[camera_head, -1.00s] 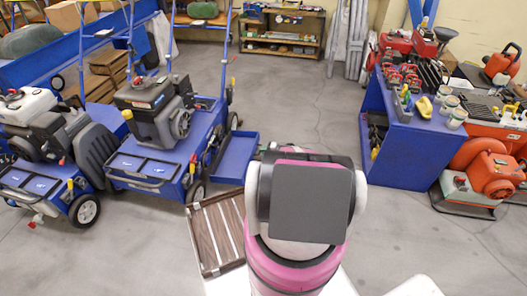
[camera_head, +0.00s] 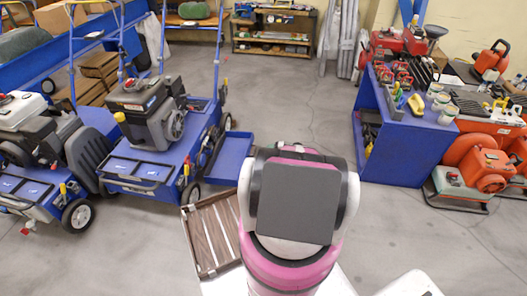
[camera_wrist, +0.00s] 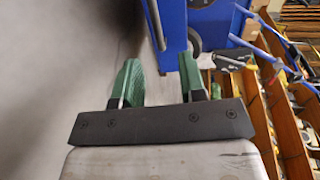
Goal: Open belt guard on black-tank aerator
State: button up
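The black-tank aerator (camera_head: 150,112) stands left of centre in the head view, a blue machine with a dark grey and black engine on top. Its blue front deck (camera_head: 140,172) carries a black handle bar. A shallow blue tray-like part (camera_head: 229,157) is at its right side; I cannot tell whether this is the belt guard. In the wrist view, my gripper (camera_wrist: 160,72) is open and empty, its two green fingers apart. A blue panel (camera_wrist: 172,22) and a wheel lie beyond the fingertips, apart from them. My gripper is hidden in the head view.
A second aerator with a white tank (camera_head: 22,107) stands at the far left. A blue workbench (camera_head: 410,150) with tools and containers stands at the right, beside orange machines (camera_head: 482,170). Shelves (camera_head: 275,30) are at the back. The middle floor (camera_head: 300,110) is clear.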

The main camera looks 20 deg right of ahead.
jog(key=shift+v, duration=1.05)
